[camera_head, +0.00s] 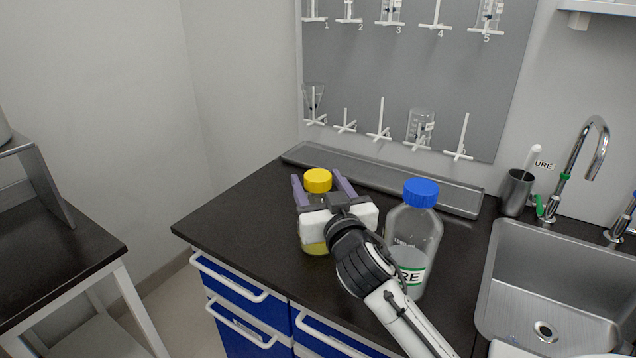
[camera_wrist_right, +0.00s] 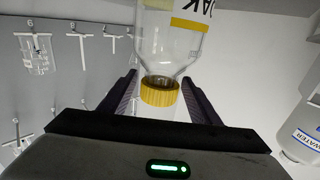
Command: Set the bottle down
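A clear bottle with a yellow cap (camera_head: 318,180) and a little yellow liquid stands upright on the dark counter (camera_head: 240,222). My right gripper (camera_head: 317,177) has its two purple-grey fingers spread on either side of this bottle. In the right wrist view the yellow cap (camera_wrist_right: 160,93) and the bottle's neck appear upside down between the open fingers (camera_wrist_right: 160,82), with a gap visible on both sides. The gripper body hides much of the bottle in the head view. My left gripper is not in view.
A large blue-capped bottle (camera_head: 421,194) stands just right of my right gripper, partly behind my arm. A metal tray (camera_head: 390,184) lies along the wall under a pegboard (camera_head: 440,75). A cup (camera_head: 516,190) and a sink (camera_head: 550,285) are right. The counter's left part is free.

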